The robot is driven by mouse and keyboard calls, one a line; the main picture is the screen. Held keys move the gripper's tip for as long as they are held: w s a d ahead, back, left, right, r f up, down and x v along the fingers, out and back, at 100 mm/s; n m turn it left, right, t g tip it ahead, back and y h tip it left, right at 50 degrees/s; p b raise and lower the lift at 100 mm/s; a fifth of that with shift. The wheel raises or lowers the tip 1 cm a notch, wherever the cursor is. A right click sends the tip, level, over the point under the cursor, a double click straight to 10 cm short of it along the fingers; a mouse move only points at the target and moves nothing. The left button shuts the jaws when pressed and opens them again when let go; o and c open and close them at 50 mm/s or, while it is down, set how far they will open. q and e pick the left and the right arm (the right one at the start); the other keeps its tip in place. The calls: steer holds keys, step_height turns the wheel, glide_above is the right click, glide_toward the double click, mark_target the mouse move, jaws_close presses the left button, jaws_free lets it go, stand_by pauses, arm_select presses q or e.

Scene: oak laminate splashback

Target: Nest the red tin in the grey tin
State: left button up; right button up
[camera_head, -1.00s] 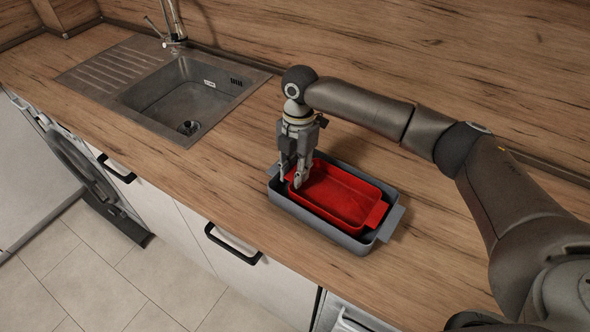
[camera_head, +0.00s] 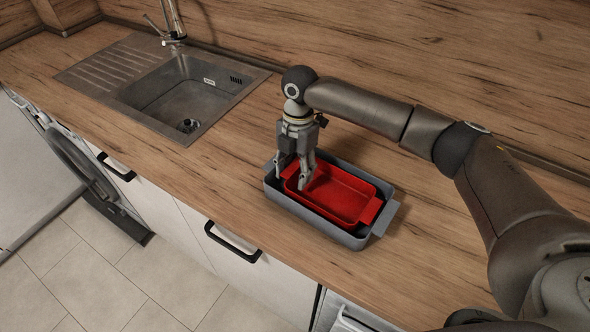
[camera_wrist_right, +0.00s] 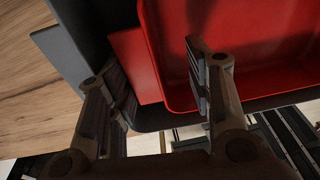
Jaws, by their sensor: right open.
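The red tin (camera_head: 345,198), a rectangular tin with end handles, lies inside the larger grey tin (camera_head: 318,222) on the worktop. Grey wall shows around it, and its rim looks about level with the grey rim. My right gripper (camera_head: 292,184) points down at the tins' left end, jaws apart. In the wrist view one finger is over the red tin's (camera_wrist_right: 265,50) inside and the other is beyond its end handle, by the grey tin's (camera_wrist_right: 65,50) wall. Whether the fingers touch either tin is unclear. The red tin's underside is hidden. My left gripper is not in view.
A steel sink (camera_head: 185,95) with a tap (camera_head: 172,25) is set into the worktop at the left. The wooden splashback (camera_head: 440,70) runs behind. The worktop's front edge is close to the grey tin. Bare worktop lies between sink and tins.

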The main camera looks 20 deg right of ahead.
step_height(320, 180, up, 12)
steer(key=w+d, duration=0.1)
steer(key=shift+w, duration=0.25)
steer(key=shift+f, duration=0.15)
stand_by(0.3)
